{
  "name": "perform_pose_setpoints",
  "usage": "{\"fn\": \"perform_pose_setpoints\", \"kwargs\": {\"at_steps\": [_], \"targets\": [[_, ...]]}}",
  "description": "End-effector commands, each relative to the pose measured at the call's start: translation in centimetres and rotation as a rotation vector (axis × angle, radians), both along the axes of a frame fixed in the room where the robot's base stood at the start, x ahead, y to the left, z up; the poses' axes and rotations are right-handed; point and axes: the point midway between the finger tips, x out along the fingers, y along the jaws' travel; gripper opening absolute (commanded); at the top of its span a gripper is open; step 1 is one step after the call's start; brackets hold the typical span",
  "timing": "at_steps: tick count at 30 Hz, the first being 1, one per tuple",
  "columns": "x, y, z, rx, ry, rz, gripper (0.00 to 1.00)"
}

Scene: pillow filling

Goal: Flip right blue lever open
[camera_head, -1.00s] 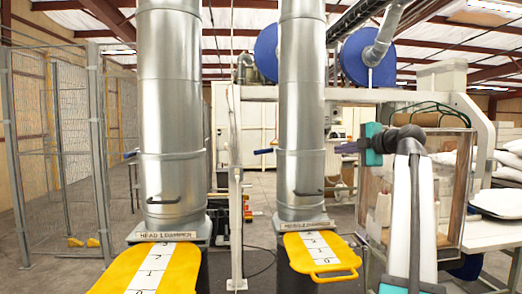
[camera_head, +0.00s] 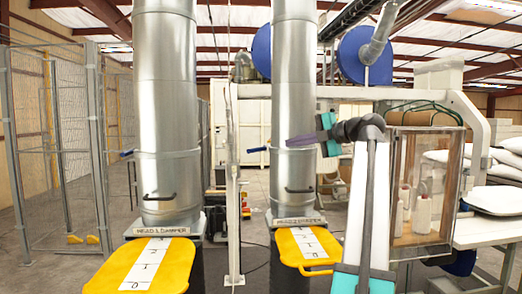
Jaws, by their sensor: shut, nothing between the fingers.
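The right blue lever (camera_head: 257,150) sticks out to the left from the side of the right metal duct (camera_head: 293,95), close to level. A second blue lever (camera_head: 127,153) sits on the left duct (camera_head: 166,95). My gripper (camera_head: 290,141) points left and shows in front of the right duct, to the right of the right blue lever in the picture. Its dark fingers are together and empty. A gap shows between the fingertips and the lever; the depth between them is hard to tell. The lever's joint to the duct is hidden behind the duct's edge.
Yellow plates with number scales (camera_head: 305,246) lie below the ducts, labelled as dampers. A thin pale post (camera_head: 233,190) stands between the ducts. A clear-sided cabinet (camera_head: 425,190) stands right of my arm, near a table with white pillows (camera_head: 495,200). Wire fencing is at left.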

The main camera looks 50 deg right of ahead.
Motion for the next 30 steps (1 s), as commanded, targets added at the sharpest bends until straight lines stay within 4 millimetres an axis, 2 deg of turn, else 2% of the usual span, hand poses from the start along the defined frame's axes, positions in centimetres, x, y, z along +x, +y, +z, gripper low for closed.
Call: {"fn": "perform_pose_setpoints", "kwargs": {"at_steps": [6,11,17,30], "targets": [[-0.3,-0.5,0.0,0.001,0.000,-0.009,0.00],[0.4,-0.5,-0.2,0.001,0.001,-0.011,0.00],[2.4,-0.2,-0.5,0.002,0.000,-0.010,0.00],[8.5,0.4,-1.9,0.001,0.001,-0.012,0.00]]}}
